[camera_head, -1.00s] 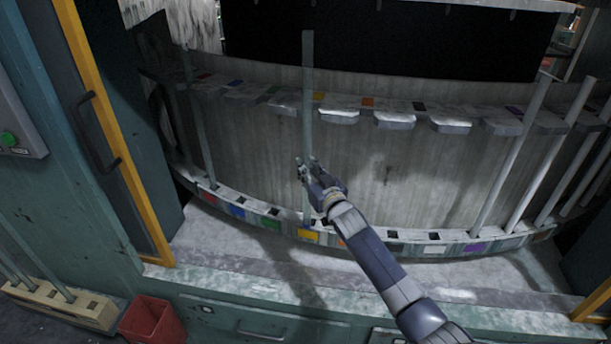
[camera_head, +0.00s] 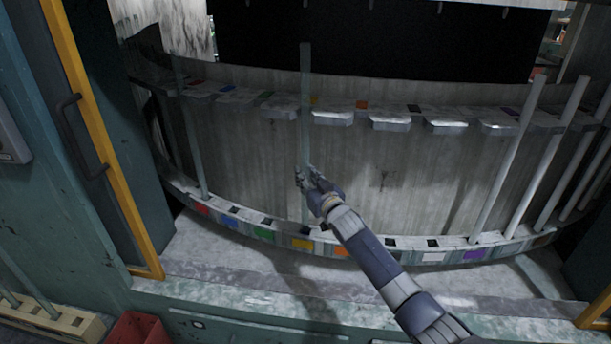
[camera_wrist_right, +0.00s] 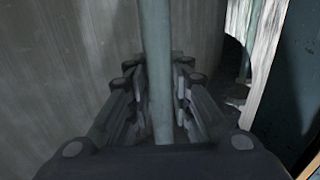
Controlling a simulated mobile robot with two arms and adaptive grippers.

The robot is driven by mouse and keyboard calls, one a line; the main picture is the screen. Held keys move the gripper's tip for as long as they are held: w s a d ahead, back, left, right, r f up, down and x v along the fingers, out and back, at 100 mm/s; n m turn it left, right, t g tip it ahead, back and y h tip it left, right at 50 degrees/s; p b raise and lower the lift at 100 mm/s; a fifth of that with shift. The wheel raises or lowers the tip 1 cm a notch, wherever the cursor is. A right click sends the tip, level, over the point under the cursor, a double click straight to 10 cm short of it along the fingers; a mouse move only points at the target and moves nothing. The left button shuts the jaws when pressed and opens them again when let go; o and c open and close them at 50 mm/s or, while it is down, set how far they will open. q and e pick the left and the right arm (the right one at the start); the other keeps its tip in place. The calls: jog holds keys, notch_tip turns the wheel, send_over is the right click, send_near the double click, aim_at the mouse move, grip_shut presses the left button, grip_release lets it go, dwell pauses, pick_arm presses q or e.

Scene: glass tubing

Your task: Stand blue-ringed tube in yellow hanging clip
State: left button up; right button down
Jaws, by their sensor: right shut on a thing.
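My right gripper (camera_head: 308,180) is shut on a long, pale glass tube (camera_head: 306,90) and holds it nearly upright. The tube also shows between the fingers in the right wrist view (camera_wrist_right: 157,70). No blue ring can be made out on it. The yellow lower label (camera_head: 302,244) is on the curved lower rail, right below the tube. The tube's bottom end is close to the dark hole behind that label; whether it is inside I cannot tell. The yellow upper mark (camera_head: 315,100) is on the upper rail, just right of the tube. My left gripper is out of view.
Other tubes stand at the red slot (camera_head: 192,135) and at the right end (camera_head: 508,160). Grey clips (camera_head: 390,123) jut from the upper rail. A red bin (camera_head: 137,328) and a cream rack (camera_head: 60,322) are at bottom left. A yellow-edged door frame (camera_head: 95,150) stands at left.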

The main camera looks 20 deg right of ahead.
jog(key=shift+f+b, duration=1.2)
jog(key=shift+f, duration=0.6)
jog(key=c, duration=1.4)
grip_release()
jog(key=shift+o, duration=0.2)
jog(key=shift+s, duration=0.1)
jog(key=s, duration=1.2)
jog(key=shift+d, duration=0.15)
